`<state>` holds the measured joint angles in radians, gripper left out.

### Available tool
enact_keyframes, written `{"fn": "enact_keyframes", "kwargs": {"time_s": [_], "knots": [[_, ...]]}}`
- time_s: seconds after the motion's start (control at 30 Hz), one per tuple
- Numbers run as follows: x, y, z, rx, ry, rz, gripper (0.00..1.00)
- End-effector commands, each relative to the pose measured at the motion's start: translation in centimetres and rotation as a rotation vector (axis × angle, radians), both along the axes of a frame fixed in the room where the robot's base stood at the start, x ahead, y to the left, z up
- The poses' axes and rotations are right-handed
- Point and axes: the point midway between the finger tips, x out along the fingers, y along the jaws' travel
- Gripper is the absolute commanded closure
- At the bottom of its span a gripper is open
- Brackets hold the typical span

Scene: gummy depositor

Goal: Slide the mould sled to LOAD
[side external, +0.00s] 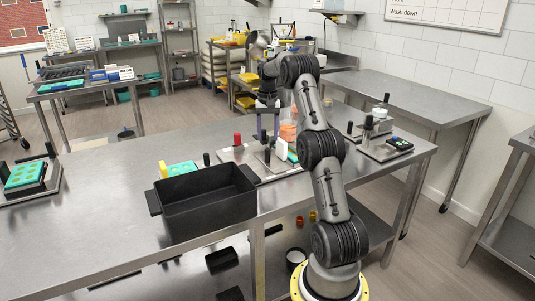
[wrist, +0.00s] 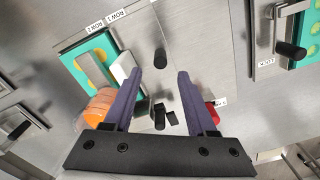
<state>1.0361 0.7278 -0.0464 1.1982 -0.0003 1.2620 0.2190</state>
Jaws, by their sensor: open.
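My gripper (wrist: 158,73) is open with its purple fingers pointing down at the steel bench. It also shows in the side external view (side external: 268,125), above the plate. A black upright knob (wrist: 160,55) stands just beyond the fingertips, apart from them. A teal mould (wrist: 80,66) with a "ROW" label lies left of the fingers, with a white block (wrist: 122,66) beside it. Another teal mould (wrist: 313,48) with yellow cavities is at the right edge, near a black knob (wrist: 290,48) and a small label I cannot read surely. Which part is the sled is unclear.
An orange jar (wrist: 97,108) stands left of the fingers. A red knob (side external: 237,138) stands on the plate. A large black bin (side external: 205,205) sits at the bench's front edge. A teal mould station (side external: 25,174) is far left, and a fixture with black posts (side external: 385,145) is right.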

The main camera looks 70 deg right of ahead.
Motion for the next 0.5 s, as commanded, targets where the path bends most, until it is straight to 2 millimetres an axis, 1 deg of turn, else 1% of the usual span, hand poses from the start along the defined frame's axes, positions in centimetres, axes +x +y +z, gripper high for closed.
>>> {"fn": "enact_keyframes", "kwargs": {"time_s": [0.03, 0.2, 0.4, 0.5], "knots": [[0.0, 0.1, -1.1, 0.003, 0.002, 0.000, 0.43], [0.0, 0.1, -4.3, 0.003, 0.002, 0.001, 0.43], [0.0, 0.0, -7.0, 0.001, 0.001, 0.001, 0.43], [0.0, 0.0, -7.7, 0.000, 0.000, 0.001, 0.43]]}}
